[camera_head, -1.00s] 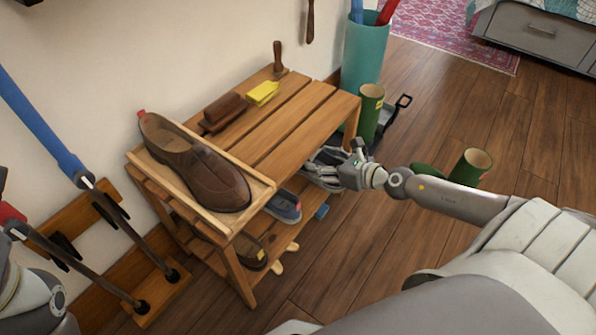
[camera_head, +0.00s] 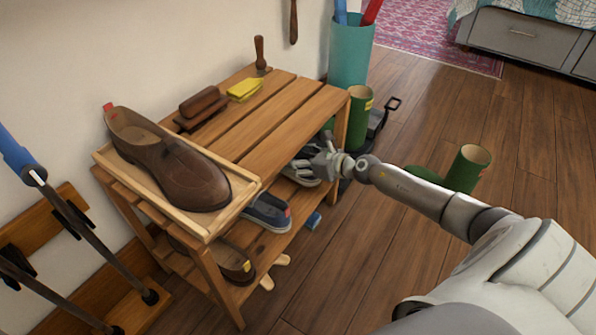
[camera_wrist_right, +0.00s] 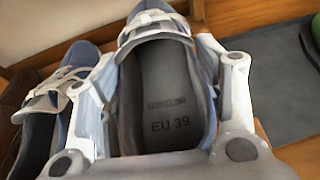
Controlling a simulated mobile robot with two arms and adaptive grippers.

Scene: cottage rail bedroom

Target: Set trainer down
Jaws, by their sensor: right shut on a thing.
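My right gripper (camera_head: 318,166) reaches under the bench top at the right end of the wooden shoe rack (camera_head: 290,135). I cannot tell whether the held trainer touches the shelf. My left gripper is not in view.
A blue shoe (camera_head: 266,213) stands on the shelf (camera_head: 270,240), with a brown shoe (camera_head: 232,265) below. A large brown shoe (camera_head: 175,165) fills the tray on top, near brushes (camera_head: 244,90).

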